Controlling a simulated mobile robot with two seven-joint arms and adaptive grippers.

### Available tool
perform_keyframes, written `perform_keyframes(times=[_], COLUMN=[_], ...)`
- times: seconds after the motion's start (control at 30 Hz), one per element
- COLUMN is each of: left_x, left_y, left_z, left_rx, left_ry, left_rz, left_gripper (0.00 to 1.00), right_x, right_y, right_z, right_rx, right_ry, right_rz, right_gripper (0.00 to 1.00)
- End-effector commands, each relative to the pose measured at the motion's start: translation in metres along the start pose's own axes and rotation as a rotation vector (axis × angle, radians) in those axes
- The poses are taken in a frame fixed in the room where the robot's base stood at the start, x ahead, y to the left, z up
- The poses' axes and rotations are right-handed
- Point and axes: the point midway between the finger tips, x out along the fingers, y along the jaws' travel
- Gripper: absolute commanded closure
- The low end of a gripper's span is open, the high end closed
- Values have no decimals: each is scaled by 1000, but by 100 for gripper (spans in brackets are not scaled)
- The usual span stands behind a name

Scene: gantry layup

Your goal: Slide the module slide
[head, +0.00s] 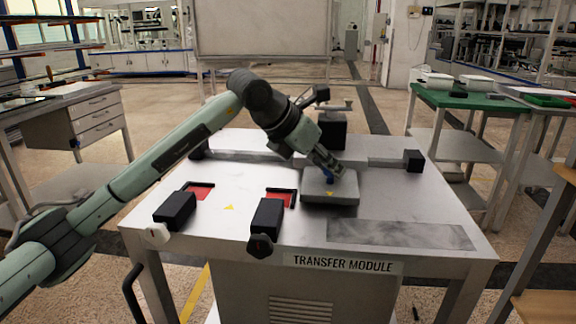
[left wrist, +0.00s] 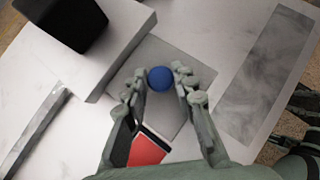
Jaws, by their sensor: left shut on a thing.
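The module slide is a grey square block (head: 342,194) with a small yellow triangle on its top. It sits on the metal table right of centre in the head view and shows as a grey plate (left wrist: 180,118) in the left wrist view. A blue round knob (left wrist: 160,78) stands up from it. My left gripper (head: 330,173) reaches down over the slide from the left and is shut on the knob. In the left wrist view its fingers (left wrist: 161,86) flank the knob on both sides. In the head view the fingers partly hide the knob.
The table has a TRANSFER MODULE label (head: 343,263). Black blocks (head: 175,210) (head: 267,219) beside red-filled frames stand to the left. A raised metal bar (head: 383,162) with a black block (head: 332,131) lies behind the slide. A darker grey strip (head: 400,235) lies front right.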

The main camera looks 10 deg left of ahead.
Motion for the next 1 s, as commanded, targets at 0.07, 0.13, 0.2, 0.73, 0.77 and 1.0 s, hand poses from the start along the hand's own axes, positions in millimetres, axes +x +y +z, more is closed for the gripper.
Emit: perform_keyframes(times=[0.07,0.13,0.2,0.73,0.77,1.0], left_x=[14,23,31,56,56,56], left_y=[-22,-34,-45,-80,-80,-81], left_z=[13,23,31,57,57,58], left_rx=[7,6,3,-1,-1,0], left_ry=[-4,-3,-2,-1,-1,-4], left_rz=[-6,-4,-4,-1,-1,-3], left_gripper=[100,100,100,100,100,100], right_x=[-6,-13,-19,-37,-37,-36], right_y=[1,2,4,1,1,1], right_z=[2,2,3,-6,-6,-6], right_rx=[0,0,1,-3,-3,-3], right_ry=[2,4,6,60,61,61], right_rz=[5,9,13,11,11,11], right_gripper=[60,60,60,60,60,60])
